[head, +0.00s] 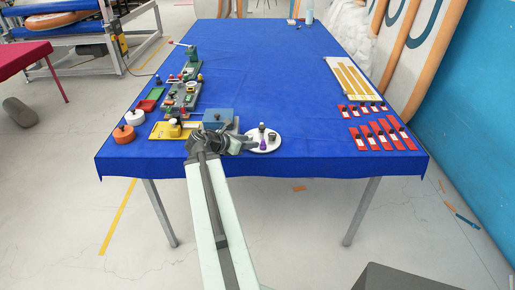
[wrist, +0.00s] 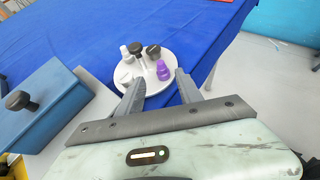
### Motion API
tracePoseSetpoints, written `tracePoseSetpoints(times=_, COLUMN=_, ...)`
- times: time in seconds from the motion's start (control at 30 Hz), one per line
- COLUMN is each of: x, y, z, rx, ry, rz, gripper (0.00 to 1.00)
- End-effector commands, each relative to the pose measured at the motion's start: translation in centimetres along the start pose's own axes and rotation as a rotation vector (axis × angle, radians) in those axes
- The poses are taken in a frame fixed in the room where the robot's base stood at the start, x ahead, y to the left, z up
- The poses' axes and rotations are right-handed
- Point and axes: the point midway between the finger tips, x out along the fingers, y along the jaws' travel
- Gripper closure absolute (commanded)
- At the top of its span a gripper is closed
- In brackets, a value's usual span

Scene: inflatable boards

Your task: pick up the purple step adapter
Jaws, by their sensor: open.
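The purple step adapter (wrist: 162,70) stands on a round white plate (wrist: 130,94) near the front edge of the blue table. It also shows, small, in the head view (head: 263,144). Beside it on the plate are black-topped, grey and white fittings (wrist: 138,54). My gripper (wrist: 157,88) is open in the wrist view, with one finger on each side of the near part of the plate. The adapter lies beyond the fingertips, between their lines, and nothing is held. In the head view my gripper (head: 246,144) is just left of the plate.
A blue box with a black knob (wrist: 40,92) stands left of the plate. A yellow tray (head: 170,131), white and orange round pieces (head: 124,134) and green equipment (head: 182,96) are further left. Red pieces (head: 380,135) lie at right. The table's middle is clear.

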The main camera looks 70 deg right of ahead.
Motion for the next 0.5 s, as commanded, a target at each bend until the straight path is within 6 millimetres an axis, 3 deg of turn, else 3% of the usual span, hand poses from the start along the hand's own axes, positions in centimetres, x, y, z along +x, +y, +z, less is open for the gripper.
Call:
tracePoseSetpoints(times=0.13, x=0.8, y=-0.5, z=0.2, rx=-0.001, ry=-0.002, rz=-0.01, gripper=0.57)
tracePoseSetpoints(times=0.3, x=3.3, y=-0.8, z=0.2, rx=0.005, ry=-0.001, rz=-0.017, gripper=0.57)
tracePoseSetpoints(times=0.5, x=4.3, y=-1.0, z=0.4, rx=0.008, ry=0.0, rz=-0.021, gripper=0.57)
